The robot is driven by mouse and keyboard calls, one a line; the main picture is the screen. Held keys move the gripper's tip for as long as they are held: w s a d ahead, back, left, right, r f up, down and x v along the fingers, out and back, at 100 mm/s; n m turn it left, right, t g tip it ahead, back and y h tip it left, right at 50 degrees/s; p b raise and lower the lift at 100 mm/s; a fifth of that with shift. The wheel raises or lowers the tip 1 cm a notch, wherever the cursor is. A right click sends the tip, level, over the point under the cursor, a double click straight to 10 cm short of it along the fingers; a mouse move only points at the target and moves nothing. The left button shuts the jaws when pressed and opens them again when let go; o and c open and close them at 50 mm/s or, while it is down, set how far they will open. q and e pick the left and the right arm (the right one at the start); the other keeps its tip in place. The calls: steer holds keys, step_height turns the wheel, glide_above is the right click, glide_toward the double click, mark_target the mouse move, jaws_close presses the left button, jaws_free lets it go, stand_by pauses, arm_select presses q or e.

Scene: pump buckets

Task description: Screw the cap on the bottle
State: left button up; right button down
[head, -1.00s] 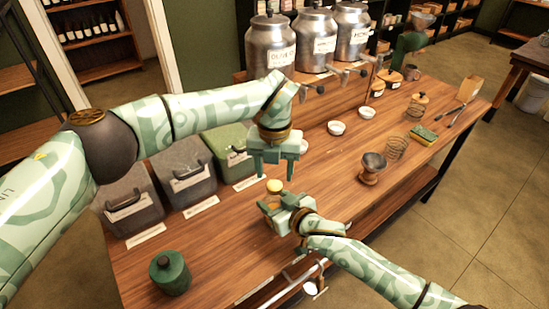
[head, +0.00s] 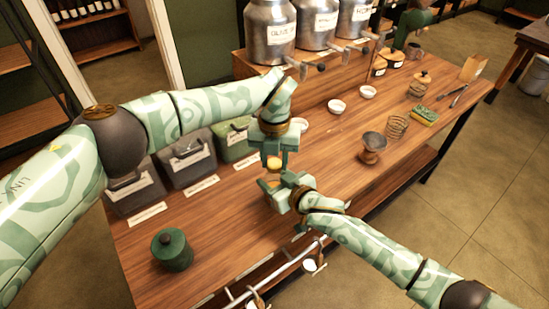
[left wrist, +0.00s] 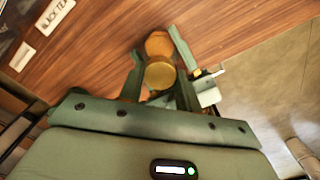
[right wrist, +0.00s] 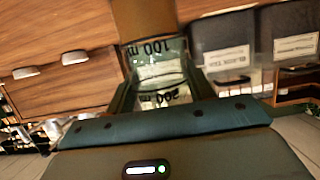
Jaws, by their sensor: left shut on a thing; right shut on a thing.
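The bottle (right wrist: 158,72) is clear glass with volume markings and amber contents at one end. It stands between the fingers of my right gripper (right wrist: 163,95), which is shut on it; the gripper also shows in the head view (head: 280,192). The round golden cap (left wrist: 160,76) is between the fingers of my left gripper (left wrist: 160,95), which is shut on it. In the head view the cap (head: 274,163) is directly above the bottle, below the left gripper (head: 273,155). Whether the cap touches the bottle's mouth is hidden.
A green lidded jar (head: 171,250) stands at the table's near left. Dark bins (head: 187,158) and a green bin (head: 234,138) line the left side. Metal canisters (head: 268,32) stand behind. Small white bowls (head: 337,106) and a brown cup (head: 372,148) are right of the grippers.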

arm_select(q)
steer(key=o, duration=1.2)
steer(key=shift+c, duration=0.2)
step_height(320, 180, up, 12)
arm_select(e)
steer(key=shift+c, duration=2.4)
jaws_free()
